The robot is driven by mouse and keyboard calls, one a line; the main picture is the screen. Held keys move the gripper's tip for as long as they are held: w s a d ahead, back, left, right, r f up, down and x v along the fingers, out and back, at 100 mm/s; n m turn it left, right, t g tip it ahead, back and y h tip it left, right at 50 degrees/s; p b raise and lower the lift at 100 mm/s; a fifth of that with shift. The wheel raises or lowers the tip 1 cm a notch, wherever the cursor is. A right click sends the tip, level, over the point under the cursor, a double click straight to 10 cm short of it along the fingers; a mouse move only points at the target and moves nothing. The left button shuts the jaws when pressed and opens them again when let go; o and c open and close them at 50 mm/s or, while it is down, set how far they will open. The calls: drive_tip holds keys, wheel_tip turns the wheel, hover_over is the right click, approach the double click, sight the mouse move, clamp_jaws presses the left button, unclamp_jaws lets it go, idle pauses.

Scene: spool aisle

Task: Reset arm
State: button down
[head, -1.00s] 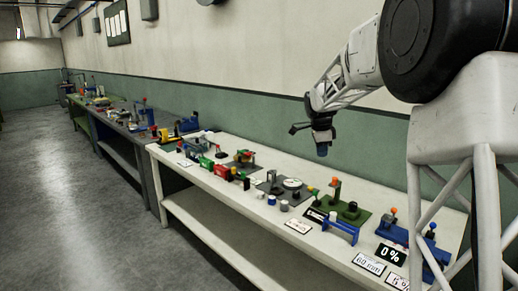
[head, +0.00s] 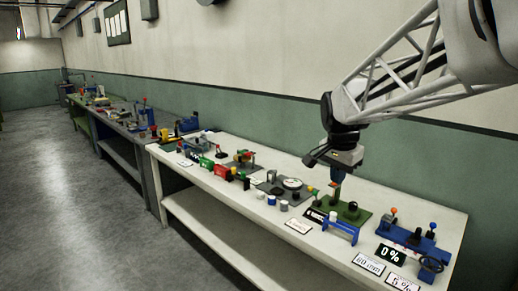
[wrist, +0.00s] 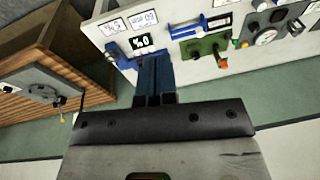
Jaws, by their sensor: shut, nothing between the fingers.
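My gripper (head: 338,180) hangs from my arm over the right part of the white bench, fingers pointing down. In the head view its tip overlaps the back of the green fixture (head: 357,218); I cannot tell how high above it the tip is. In the wrist view the two blue fingers (wrist: 155,82) lie side by side, shut, with nothing between them. The blue fixture (wrist: 125,54) shows beyond their tips.
The white bench (head: 262,244) bears several fixtures, a blue fixture with a handwheel (head: 412,240), a round dial (head: 291,184) and a "0 %" sign (head: 391,254). The wall (head: 250,118) runs close behind. The aisle floor (head: 90,200) at left is clear.

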drive_tip(key=s+f+n, duration=0.3)
drive_tip(key=s, duration=0.7)
drive_tip(key=s+a+f+n, duration=0.1)
drive_tip(key=s+f+n, duration=0.2)
drive_tip(key=s, duration=0.7)
drive_tip(key=s+a+f+n, duration=0.1)
drive_tip(key=s+f+n, duration=0.2)
drive_tip(key=s, duration=0.7)
drive_tip(key=shift+f+n+t+y, duration=0.3)
drive_tip(key=shift+f+n+y, duration=0.1)
drive_tip(key=shift+s, duration=0.1)
